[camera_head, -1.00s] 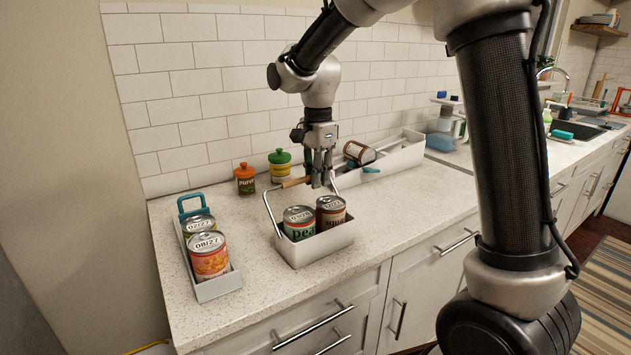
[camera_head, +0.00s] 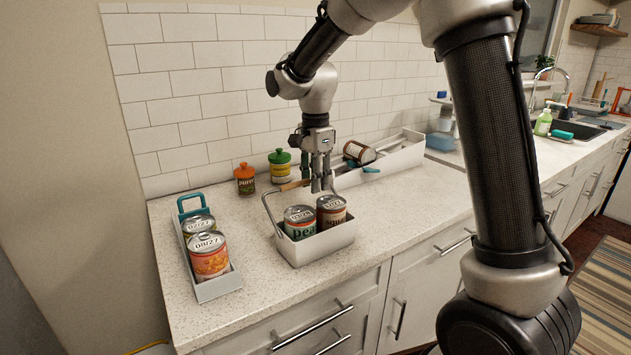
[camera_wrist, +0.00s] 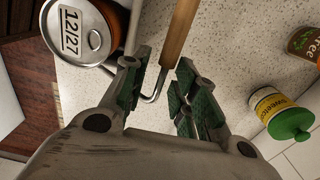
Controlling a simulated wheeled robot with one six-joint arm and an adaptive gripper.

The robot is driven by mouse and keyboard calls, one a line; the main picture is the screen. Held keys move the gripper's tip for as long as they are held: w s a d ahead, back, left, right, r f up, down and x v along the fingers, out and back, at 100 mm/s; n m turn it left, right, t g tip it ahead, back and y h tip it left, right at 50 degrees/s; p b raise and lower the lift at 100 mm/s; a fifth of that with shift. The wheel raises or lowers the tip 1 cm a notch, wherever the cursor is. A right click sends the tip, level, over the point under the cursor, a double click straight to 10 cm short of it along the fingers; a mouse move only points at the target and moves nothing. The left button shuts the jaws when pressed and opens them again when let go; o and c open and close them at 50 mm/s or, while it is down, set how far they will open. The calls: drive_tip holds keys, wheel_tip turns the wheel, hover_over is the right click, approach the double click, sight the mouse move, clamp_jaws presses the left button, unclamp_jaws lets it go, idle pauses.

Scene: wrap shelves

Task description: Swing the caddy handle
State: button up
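The caddy (camera_head: 318,248) is a white open box on the counter holding two cans, a green-labelled one (camera_head: 299,228) and a brown-labelled one (camera_head: 331,213). Its handle (camera_head: 294,186) has a wooden grip on bent metal rods and stands up, leaning toward the wall. My gripper (camera_head: 321,188) points down over the caddy at the right end of the handle. In the wrist view its fingers (camera_wrist: 163,72) are apart, with the handle's metal bend between them and the wooden grip (camera_wrist: 181,35) just beyond. Whether a finger touches the handle I cannot tell.
Left stands a white tray (camera_head: 219,288) with a teal handle and cans. Behind are an orange-lidded jar (camera_head: 245,181) and a green-lidded jar (camera_head: 280,168). A long white bin (camera_head: 405,155) with a tipped can (camera_head: 358,152) lies behind right.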

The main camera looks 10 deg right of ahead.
drive_tip(key=shift+r, duration=0.1)
drive_tip(key=shift+r, duration=3.45)
drive_tip(key=shift+n, duration=0.7)
drive_tip(key=shift+f+n, duration=0.2)
drive_tip(key=shift+n, duration=0.7)
drive_tip(key=s+d+n+t, duration=0.1)
drive_tip(key=s+d+n, duration=0.2)
drive_tip(key=s+d, duration=0.3)
drive_tip(key=s+d+r+n+t, duration=0.1)
drive_tip(key=s+d+n, duration=0.3)
drive_tip(key=s, duration=0.9)
drive_tip(key=s+d+r+n+t, duration=0.1)
drive_tip(key=s+d+n+t, duration=0.1)
drive_tip(key=s+d, duration=0.6)
drive_tip(key=shift+s+n, duration=0.8)
drive_tip(key=shift+n, duration=0.1)
